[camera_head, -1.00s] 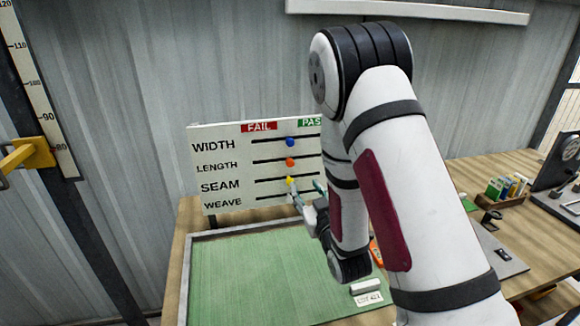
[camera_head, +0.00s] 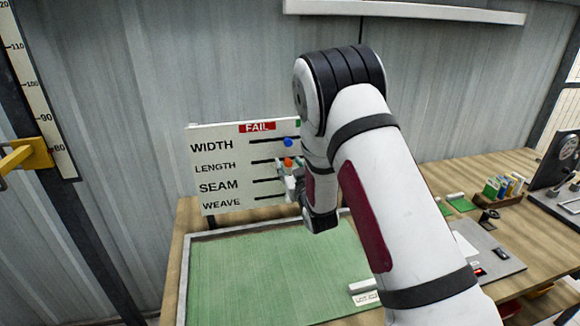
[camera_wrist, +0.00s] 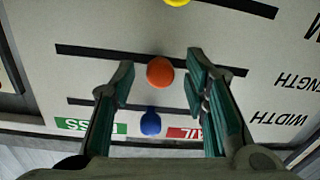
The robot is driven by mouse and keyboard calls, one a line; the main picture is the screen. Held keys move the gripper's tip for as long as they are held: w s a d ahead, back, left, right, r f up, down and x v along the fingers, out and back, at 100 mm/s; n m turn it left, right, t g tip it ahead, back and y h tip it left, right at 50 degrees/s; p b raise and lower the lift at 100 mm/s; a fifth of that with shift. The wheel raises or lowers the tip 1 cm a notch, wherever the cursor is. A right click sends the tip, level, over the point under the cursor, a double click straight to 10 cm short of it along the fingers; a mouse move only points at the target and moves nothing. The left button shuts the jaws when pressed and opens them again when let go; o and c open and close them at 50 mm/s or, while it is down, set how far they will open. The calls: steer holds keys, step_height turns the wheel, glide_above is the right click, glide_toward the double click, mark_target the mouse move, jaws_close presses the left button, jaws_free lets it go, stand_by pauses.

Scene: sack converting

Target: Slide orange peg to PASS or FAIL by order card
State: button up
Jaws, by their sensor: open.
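The white board (camera_head: 228,140) stands behind the mat with slots labelled WIDTH, LENGTH, SEAM and WEAVE. The orange peg (camera_head: 288,162) sits in the LENGTH slot; it also shows in the wrist view (camera_wrist: 160,71), around the slot's middle. The blue peg (camera_head: 288,142) is in the WIDTH slot, and the yellow peg (camera_wrist: 177,2) is at the wrist view's top edge. My gripper (camera_head: 292,181) is at the board; in the wrist view its open fingers (camera_wrist: 160,75) stand on either side of the orange peg, with gaps. The FAIL label (camera_head: 257,127) is clear; my arm hides most of PASS.
A green mat (camera_head: 240,270) in a grey frame lies before the board. A small white card (camera_head: 366,298) lies at its right edge, its text too small to read. Bottles in a wooden holder (camera_head: 500,196) and a grey plate (camera_head: 485,255) are on the bench to the right.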

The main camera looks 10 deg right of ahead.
jaws_close()
steer(key=d, duration=0.9)
steer(key=shift+r, duration=0.1)
jaws_free()
steer(key=s, duration=1.2)
steer(key=shift+d, duration=0.3)
